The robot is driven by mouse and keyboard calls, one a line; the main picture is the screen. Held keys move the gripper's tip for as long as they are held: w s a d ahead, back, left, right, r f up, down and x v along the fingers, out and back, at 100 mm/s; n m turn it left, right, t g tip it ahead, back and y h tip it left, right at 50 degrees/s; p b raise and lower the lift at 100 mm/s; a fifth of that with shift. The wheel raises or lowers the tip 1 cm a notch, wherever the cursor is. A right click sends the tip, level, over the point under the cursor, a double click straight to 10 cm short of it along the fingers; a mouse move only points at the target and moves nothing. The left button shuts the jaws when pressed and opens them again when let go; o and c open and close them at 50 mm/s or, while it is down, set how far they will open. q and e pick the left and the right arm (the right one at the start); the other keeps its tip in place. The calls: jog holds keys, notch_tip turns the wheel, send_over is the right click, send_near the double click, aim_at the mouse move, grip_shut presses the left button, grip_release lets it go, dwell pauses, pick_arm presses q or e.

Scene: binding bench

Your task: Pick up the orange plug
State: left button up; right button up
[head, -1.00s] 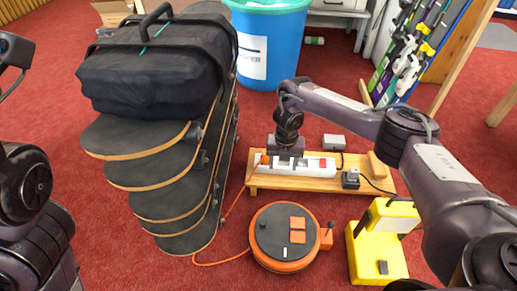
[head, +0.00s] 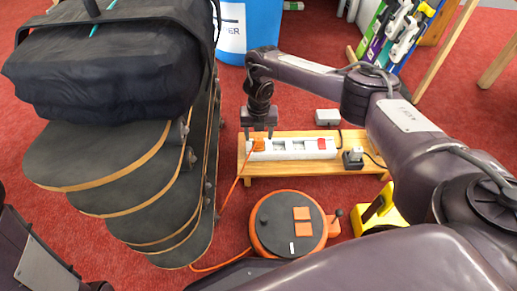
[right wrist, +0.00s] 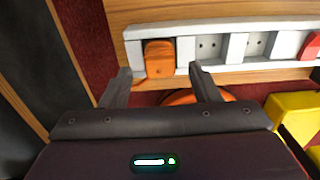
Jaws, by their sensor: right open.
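The orange plug (head: 259,145) sits in the leftmost socket of a white power strip (head: 291,149) on a low wooden board. It also shows in the right wrist view (right wrist: 159,59), upright in the strip, between and just beyond my fingertips. My right gripper (head: 258,136) is open right above the plug, its fingers apart on either side and nothing held; it also shows in the right wrist view (right wrist: 160,75). An orange cord runs from the plug toward the cable reel (head: 277,222). My left gripper is not in view; only part of my left arm shows.
A stack of skateboards (head: 97,157) with a black bag (head: 105,62) on top stands close on the left. A black plug (head: 352,158), a grey box (head: 327,117) and a yellow object (head: 383,213) lie to the right. A blue bin (head: 250,27) stands behind.

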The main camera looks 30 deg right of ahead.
notch_tip(320, 180, down, 2)
jog(key=shift+f+b, duration=0.1)
jog(key=shift+b, duration=0.3)
jog(key=c, duration=0.9)
jog(key=shift+c, duration=0.2)
